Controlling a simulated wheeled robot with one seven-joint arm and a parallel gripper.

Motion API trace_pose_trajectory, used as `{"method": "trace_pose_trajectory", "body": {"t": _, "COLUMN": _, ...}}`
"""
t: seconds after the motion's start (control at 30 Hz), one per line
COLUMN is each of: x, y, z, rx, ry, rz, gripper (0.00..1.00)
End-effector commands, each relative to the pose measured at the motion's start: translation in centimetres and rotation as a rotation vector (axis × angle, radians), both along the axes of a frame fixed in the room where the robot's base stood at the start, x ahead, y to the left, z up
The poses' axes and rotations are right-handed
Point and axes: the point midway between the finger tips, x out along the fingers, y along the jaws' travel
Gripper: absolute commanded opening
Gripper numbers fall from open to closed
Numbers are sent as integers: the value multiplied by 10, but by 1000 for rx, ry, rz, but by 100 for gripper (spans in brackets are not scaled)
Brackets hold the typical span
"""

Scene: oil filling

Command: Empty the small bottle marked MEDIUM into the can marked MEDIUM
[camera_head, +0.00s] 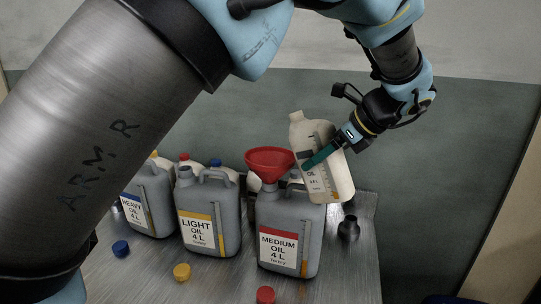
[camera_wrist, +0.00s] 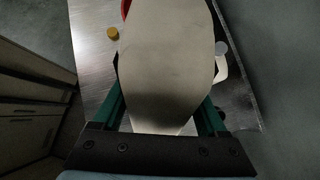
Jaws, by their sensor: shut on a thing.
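My gripper (camera_head: 318,158), with green fingers, is shut on a whitish small bottle (camera_head: 340,183) behind and right of the grey MEDIUM can (camera_head: 290,215). The bottle is mostly upright, its neck leaning left, above and to the right of the red funnel (camera_head: 270,158). The funnel sits on the top of the MEDIUM can, whose label has a red band. A finger covers part of the bottle's label, so its marking cannot be read. In the wrist view the bottle (camera_wrist: 165,60) fills the middle between the fingers (camera_wrist: 163,108). The oil inside cannot be made out.
The LIGHT can (camera_head: 210,215) and HEAVY can (camera_head: 150,203) stand left of the MEDIUM can. Loose blue (camera_head: 121,248), yellow (camera_head: 182,272) and red (camera_head: 265,295) caps lie in front. A small black object (camera_head: 348,229) stands right. Other capped bottles stand behind the cans.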

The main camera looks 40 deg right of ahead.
Motion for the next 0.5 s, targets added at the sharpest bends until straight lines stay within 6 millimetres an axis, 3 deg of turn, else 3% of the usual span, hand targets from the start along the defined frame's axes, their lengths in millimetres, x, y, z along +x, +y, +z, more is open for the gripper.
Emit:
{"method": "trace_pose_trajectory", "body": {"t": 0.13, "x": 2, "y": 0, "z": -11, "rx": -20, "ry": 71, "rz": 3, "gripper": 0}}
{"method": "trace_pose_trajectory", "body": {"t": 0.5, "x": 4, "y": 1, "z": 0, "rx": -61, "ry": 251, "rz": 3, "gripper": 0}}
